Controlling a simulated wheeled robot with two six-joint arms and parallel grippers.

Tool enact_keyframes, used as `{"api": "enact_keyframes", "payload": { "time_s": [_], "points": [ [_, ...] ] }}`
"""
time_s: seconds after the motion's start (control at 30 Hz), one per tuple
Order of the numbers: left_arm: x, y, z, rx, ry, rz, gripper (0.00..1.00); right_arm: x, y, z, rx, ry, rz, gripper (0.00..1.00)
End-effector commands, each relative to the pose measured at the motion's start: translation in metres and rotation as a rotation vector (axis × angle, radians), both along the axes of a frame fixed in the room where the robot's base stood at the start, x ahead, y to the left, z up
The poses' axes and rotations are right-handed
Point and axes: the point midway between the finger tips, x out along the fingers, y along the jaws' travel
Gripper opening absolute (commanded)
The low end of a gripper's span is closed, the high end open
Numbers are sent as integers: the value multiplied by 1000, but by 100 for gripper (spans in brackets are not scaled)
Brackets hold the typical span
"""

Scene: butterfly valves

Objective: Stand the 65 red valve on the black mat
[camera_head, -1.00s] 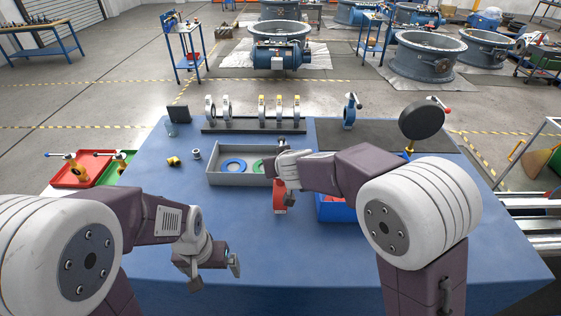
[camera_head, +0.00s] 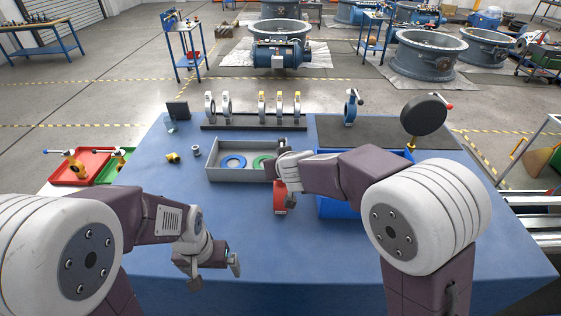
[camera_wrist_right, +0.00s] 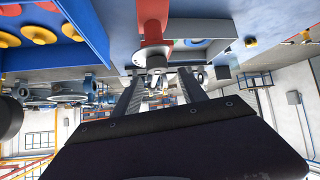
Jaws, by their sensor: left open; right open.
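The red valve (camera_head: 280,203) is on the blue table right of the middle, in front of the grey tray, partly hidden by my right gripper. In the right wrist view its red body (camera_wrist_right: 153,22) shows just beyond the fingertips. My right gripper (camera_head: 280,180) is open at the valve; in its wrist view the fingers (camera_wrist_right: 157,74) stand apart, with a metal part of the valve near the gap. I cannot tell if they touch it. The black mat (camera_head: 385,134) lies at the back right. My left gripper (camera_head: 212,270) is open and empty over the front left of the table.
A blue valve (camera_head: 350,108) stands on the mat. A black disc (camera_head: 424,115) on a yellow neck rises at right. A rack (camera_head: 253,125) holds several rings.

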Motion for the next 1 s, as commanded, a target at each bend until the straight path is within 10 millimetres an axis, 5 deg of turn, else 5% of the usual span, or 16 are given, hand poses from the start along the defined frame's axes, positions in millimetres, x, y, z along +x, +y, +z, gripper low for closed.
{"api": "enact_keyframes", "payload": {
  "time_s": [0.2, 0.4, 0.87, 1.0],
  "points": [
    [0, 0, 29, 0, 0, 0, 100, -44, -9, 44, 0, -3, 3, 50],
    [0, 0, 45, 0, 0, 0, 100, -75, -15, 65, 1, -1, 1, 50],
    [0, 0, 47, 0, 0, 0, 100, -84, -19, 67, 1, 0, 0, 50],
    [0, 0, 47, 0, 0, 0, 100, -84, -34, 51, 47, 39, 13, 50]
  ]
}}
